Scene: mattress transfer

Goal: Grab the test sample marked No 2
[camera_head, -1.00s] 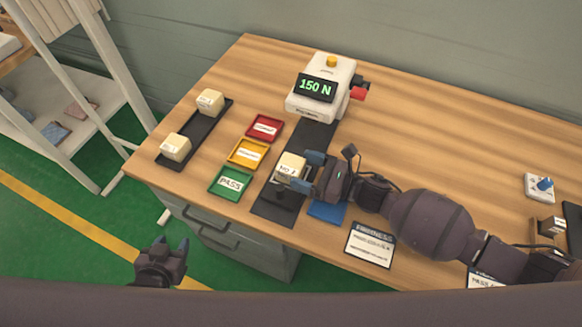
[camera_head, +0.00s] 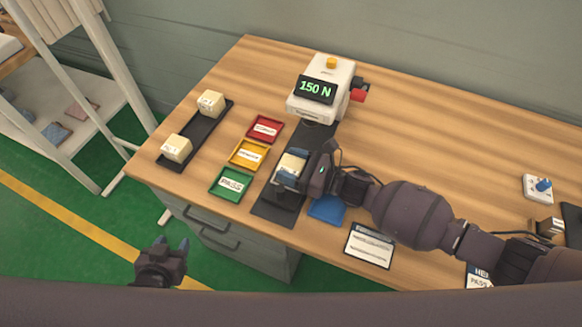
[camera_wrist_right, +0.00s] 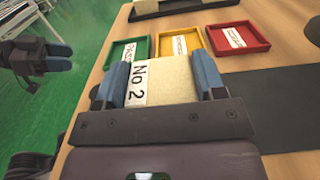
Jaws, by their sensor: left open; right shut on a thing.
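The sample marked No 2 is a cream block (camera_wrist_right: 165,82) with its label readable in the right wrist view. It also shows in the head view (camera_head: 292,163), partly hidden by my right gripper. My right gripper (camera_head: 291,176) is shut on this block, with one blue finger on each side, over the dark strip (camera_head: 272,204) in front of the tester. My left gripper (camera_head: 177,252) is open and empty, off the table's front left side above the floor.
The tester (camera_head: 322,90) reads 150 N. Red (camera_head: 265,128), yellow (camera_head: 249,153) and green PASS (camera_head: 231,184) trays stand left of the strip. A black tray (camera_head: 195,134) with two cream blocks lies further left. A blue pad (camera_head: 326,208) and a printed card (camera_head: 369,245) lie right.

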